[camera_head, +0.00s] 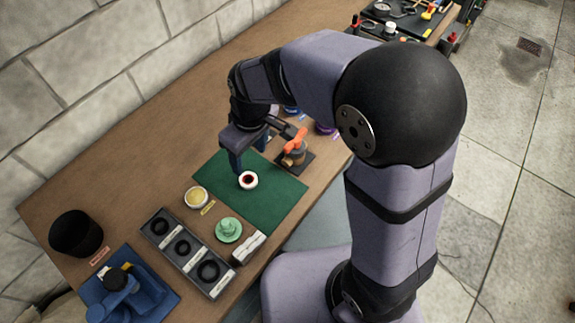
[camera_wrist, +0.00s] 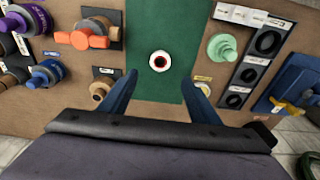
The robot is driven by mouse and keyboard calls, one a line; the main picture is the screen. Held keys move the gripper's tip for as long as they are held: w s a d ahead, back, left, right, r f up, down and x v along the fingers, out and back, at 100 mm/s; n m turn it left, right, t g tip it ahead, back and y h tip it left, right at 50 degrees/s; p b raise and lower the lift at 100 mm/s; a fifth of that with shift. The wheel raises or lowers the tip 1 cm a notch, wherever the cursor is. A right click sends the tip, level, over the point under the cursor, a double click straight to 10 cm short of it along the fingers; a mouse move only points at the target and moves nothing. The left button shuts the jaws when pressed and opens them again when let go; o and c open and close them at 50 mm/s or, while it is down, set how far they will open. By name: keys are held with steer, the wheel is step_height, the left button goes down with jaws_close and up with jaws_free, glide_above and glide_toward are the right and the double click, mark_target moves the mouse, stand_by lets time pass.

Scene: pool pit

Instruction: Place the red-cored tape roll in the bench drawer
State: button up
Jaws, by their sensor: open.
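The tape roll (camera_head: 248,180) is a small white ring with a dark red core. It lies flat on the green mat (camera_head: 280,205) on the wooden bench; it also shows in the wrist view (camera_wrist: 159,69). My gripper (camera_head: 250,162) is open and empty above the mat, close to the roll. In the wrist view the roll sits just beyond and between the two blue fingertips (camera_wrist: 160,78), not gripped. A grey-blue surface (camera_head: 322,215) shows at the bench's front edge, partly behind my arm; I cannot tell if it is the drawer.
An orange-handled valve (camera_head: 295,150) stands beside the mat. A yellow-topped tin (camera_head: 196,197), a green stepped part (camera_head: 229,230) and a tray of black rings (camera_head: 188,252) stand on the other side. A black pot (camera_head: 76,233) and a blue device (camera_head: 128,290) are at the far left.

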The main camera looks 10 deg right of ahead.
steer(key=s+d+f+m, duration=0.1)
steer(key=s+d+m, duration=0.3)
steer(key=d, duration=0.4)
steer(key=s+d+f+m+g+h, duration=0.1)
steer(key=s+d+m, duration=0.3)
steer(key=s+d, duration=0.3)
steer(key=shift+d+f+m, duration=0.15)
steer(key=shift+d+m, duration=0.15)
steer(key=shift+d, duration=0.85)
steer(key=shift+o, duration=0.5)
steer(key=shift+s+d+f+m, duration=0.1)
steer(key=shift+s+d+m, duration=0.2)
steer(key=shift+s, duration=0.15)
steer(key=shift+a, duration=0.1)
